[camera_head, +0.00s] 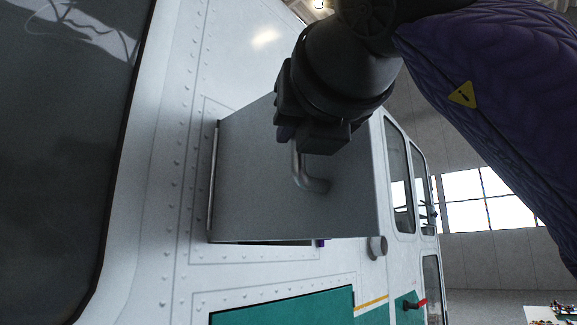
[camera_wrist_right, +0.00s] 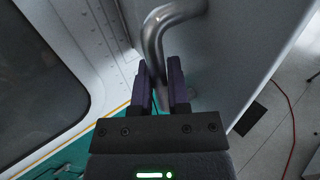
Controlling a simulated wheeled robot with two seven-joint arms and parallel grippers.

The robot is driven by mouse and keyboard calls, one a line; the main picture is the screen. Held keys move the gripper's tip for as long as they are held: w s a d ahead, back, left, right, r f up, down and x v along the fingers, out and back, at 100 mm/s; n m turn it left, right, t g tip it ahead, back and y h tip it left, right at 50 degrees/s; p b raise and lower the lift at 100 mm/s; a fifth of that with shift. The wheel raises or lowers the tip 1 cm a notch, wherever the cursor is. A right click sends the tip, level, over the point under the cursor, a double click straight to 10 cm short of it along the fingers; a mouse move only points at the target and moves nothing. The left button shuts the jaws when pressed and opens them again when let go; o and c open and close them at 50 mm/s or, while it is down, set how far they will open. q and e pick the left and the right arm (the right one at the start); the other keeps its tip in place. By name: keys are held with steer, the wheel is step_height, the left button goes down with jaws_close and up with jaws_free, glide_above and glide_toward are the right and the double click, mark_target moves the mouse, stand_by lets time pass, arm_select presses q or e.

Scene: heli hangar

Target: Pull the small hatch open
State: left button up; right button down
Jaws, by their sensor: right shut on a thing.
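The small hatch (camera_head: 260,190) is a grey panel on the white helicopter side in the head view. It stands swung out from the body, hinged along its left edge, with a dark gap showing under its lower edge. A bent metal handle (camera_head: 312,182) sits on its face; the handle also shows in the right wrist view (camera_wrist_right: 155,38). My right gripper (camera_head: 297,142) is at the upper end of the handle. In the right wrist view its purple fingers (camera_wrist_right: 168,78) are shut on the handle. My left gripper is not in view.
A dark window (camera_head: 60,150) fills the left of the head view. Side windows (camera_head: 400,175) and a small round fitting (camera_head: 377,247) lie right of the hatch. Green panels (camera_head: 285,308) are below. The right wrist view shows open floor with a red cable (camera_wrist_right: 290,130).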

steer(key=c, duration=0.6)
jaws_free()
steer(key=shift+w, duration=0.1)
steer(key=shift+c, duration=0.2)
steer(key=b+v, duration=0.3)
steer(key=v, duration=0.7)
